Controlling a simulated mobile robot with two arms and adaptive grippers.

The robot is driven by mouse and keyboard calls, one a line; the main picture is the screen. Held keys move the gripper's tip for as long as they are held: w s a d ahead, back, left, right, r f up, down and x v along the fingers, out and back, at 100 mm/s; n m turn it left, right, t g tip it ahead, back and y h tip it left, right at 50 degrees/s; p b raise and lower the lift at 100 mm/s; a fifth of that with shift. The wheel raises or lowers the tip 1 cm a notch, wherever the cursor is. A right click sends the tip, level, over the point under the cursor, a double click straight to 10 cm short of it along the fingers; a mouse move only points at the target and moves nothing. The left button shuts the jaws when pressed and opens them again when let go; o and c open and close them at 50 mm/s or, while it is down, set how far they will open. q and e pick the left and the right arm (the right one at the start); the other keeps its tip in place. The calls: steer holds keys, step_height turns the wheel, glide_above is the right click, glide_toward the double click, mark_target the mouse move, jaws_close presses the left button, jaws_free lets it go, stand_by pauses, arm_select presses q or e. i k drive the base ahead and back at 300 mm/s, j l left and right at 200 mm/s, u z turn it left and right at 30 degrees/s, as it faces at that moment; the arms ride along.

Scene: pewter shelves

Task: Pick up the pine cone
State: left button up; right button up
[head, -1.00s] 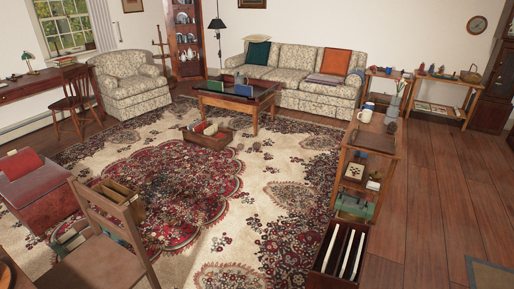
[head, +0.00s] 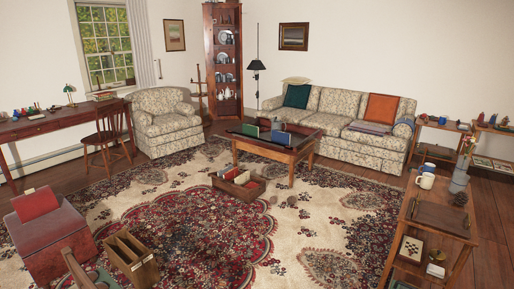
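A small dark brown, rough-looking lump (head: 460,199) rests on top of the wooden shelf unit (head: 412,213) at the right. It looks like the pine cone, but it is too small to be sure. Neither of my grippers is in view.
A white mug (head: 426,181) and a dark tray (head: 440,216) share the shelf top. A coffee table (head: 297,154) and an open wooden box (head: 238,198) with books stand mid-room. The patterned rug (head: 330,235) between box and shelf is mostly clear.

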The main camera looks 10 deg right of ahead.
mark_target(291, 200)
steer(key=i+z, duration=0.15)
steer(key=i, duration=0.7)
steer(key=i+z, duration=0.15)
steer(key=i, duration=0.7)
steer(key=i+j+z, duration=0.15)
steer(key=i, duration=0.65)
steer(key=i+l+z, duration=0.25)
steer(key=i, duration=0.7)
steer(key=i+j+z, duration=0.1)
steer(key=i+z, duration=0.2)
steer(key=i, duration=0.65)
